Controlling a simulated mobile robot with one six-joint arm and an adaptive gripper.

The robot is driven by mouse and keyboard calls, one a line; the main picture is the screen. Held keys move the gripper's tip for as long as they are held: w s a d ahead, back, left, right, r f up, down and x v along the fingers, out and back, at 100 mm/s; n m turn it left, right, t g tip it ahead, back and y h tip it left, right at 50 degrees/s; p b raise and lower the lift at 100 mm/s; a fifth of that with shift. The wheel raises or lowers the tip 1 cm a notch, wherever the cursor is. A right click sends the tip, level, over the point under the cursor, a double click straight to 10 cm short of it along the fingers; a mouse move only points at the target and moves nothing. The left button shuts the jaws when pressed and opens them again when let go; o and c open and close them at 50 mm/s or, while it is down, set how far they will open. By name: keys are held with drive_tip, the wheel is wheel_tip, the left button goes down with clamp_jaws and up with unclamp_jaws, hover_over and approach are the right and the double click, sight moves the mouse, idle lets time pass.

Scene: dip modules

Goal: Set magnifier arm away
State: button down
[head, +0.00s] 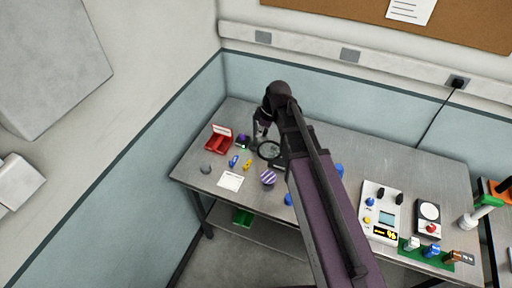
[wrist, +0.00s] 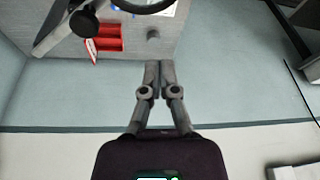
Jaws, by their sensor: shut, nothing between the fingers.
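The magnifier shows in the head view as a dark round ring with a lens (head: 269,149), over the back left part of the bench. Its support is largely hidden behind my arm. In the head view my gripper (head: 256,141) points down just left of the ring. I cannot tell whether it touches the magnifier.
A white instrument (head: 381,211) and a black scale-like device (head: 428,217) stand at right. Walls close the back and left.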

drive_tip(key=a+n, duration=0.2)
drive_tip(key=shift+w+a+r, duration=0.15)
drive_tip(key=shift+w+a, duration=0.15)
drive_tip(key=shift+a, duration=0.05)
drive_tip(key=shift+f, duration=0.2)
drive_tip(key=b+x, duration=1)
drive_tip(key=d, duration=0.3)
drive_tip(key=shift+d+r+p, duration=0.25)
drive_tip(key=shift+d+p, duration=0.05)
idle(0.3)
